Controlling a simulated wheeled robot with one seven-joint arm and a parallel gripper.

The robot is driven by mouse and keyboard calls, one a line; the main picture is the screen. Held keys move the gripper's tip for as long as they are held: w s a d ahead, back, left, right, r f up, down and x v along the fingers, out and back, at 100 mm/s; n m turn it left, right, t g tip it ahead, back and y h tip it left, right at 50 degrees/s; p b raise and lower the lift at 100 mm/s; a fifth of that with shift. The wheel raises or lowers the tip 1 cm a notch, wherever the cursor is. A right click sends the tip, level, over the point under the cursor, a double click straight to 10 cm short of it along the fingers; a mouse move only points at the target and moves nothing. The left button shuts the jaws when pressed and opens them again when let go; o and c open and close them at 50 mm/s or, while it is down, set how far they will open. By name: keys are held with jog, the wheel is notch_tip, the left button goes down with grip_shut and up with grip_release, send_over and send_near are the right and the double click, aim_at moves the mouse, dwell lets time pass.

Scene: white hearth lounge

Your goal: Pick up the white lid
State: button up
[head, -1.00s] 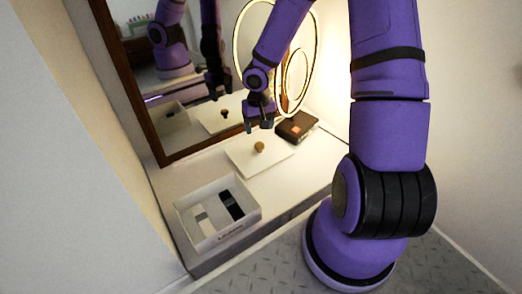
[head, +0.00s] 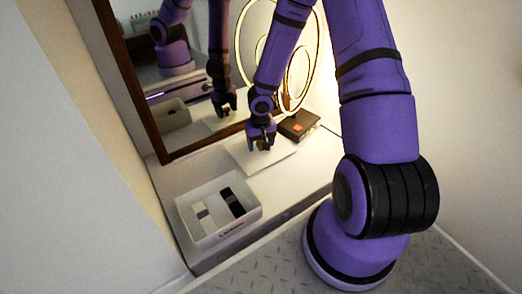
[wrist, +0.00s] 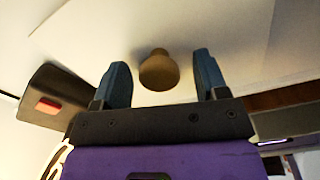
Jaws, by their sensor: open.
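The white lid (head: 277,160) lies flat on the white shelf, behind and to the right of the open box. In the wrist view the lid (wrist: 215,28) spreads out as a pale sheet with a round tan knob (wrist: 159,71) on it. My gripper (head: 262,147) is over the lid at the knob. In the wrist view the two blue fingers of my gripper (wrist: 162,80) are apart, with the knob showing between them and no finger visibly touching it. In the head view the knob is mostly hidden by the fingers.
An open white box (head: 208,236) with dark and light items inside stands at the shelf's front left. A dark box with an orange mark (head: 299,125) sits close behind the lid. A mirror (head: 185,90) and a glowing ring lamp (head: 240,50) stand at the back.

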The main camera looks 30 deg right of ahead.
jog(key=shift+c, duration=0.5)
jog(key=c, duration=0.9)
jog(key=shift+c, duration=0.2)
jog(key=shift+s+r, duration=0.15)
jog(key=shift+r, duration=0.25)
